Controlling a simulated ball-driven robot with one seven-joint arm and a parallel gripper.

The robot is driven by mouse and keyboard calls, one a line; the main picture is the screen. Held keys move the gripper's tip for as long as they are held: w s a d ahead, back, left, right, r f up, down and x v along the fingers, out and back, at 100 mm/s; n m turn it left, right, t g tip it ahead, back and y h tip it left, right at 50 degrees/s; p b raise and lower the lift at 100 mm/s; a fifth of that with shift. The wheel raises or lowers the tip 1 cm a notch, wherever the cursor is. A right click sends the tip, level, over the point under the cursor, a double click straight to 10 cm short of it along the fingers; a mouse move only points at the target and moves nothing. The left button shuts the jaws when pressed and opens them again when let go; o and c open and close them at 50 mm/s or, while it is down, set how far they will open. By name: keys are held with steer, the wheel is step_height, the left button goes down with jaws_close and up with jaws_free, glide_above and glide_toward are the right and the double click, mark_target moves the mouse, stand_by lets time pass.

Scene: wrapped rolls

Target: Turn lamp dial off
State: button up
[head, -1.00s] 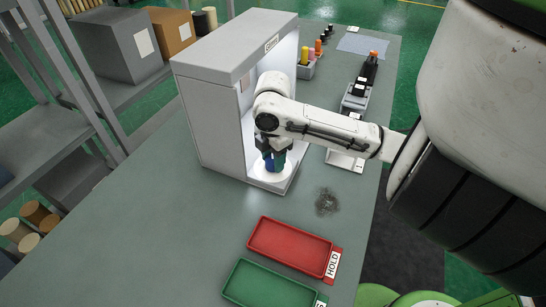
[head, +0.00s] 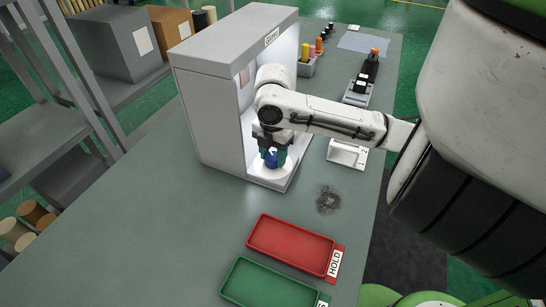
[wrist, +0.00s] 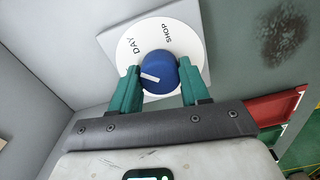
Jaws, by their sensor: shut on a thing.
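The lamp dial is a blue round knob (wrist: 159,73) with a white pointer mark, on a round white plate (wrist: 158,37) lettered DAY and SHOP. In the wrist view the pointer faces left, below the word DAY; no OFF word shows. My gripper (wrist: 160,82) has its teal fingers on both sides of the knob, shut on it. In the head view the gripper (head: 272,157) points down into the open front of the grey lamp booth (head: 215,115), with the blue knob (head: 270,161) partly hidden between the fingers.
A red HOLD tray (head: 258,248) and a green tray (head: 232,292) lie on the grey table in front. A white numbered stand (head: 347,155) sits just under and behind my forearm.

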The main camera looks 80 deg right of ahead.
mark_target(273, 155)
steer(key=n+b, duration=0.2)
steer(key=n, duration=0.2)
steer(key=shift+f+n+b, duration=0.1)
steer(key=shift+n+b, duration=1.1)
steer(key=shift+n, duration=1)
steer(key=o, duration=1.1)
steer(key=shift+c, duration=0.2)
step_height(273, 155, up, 11)
steer(key=shift+p, duration=0.4)
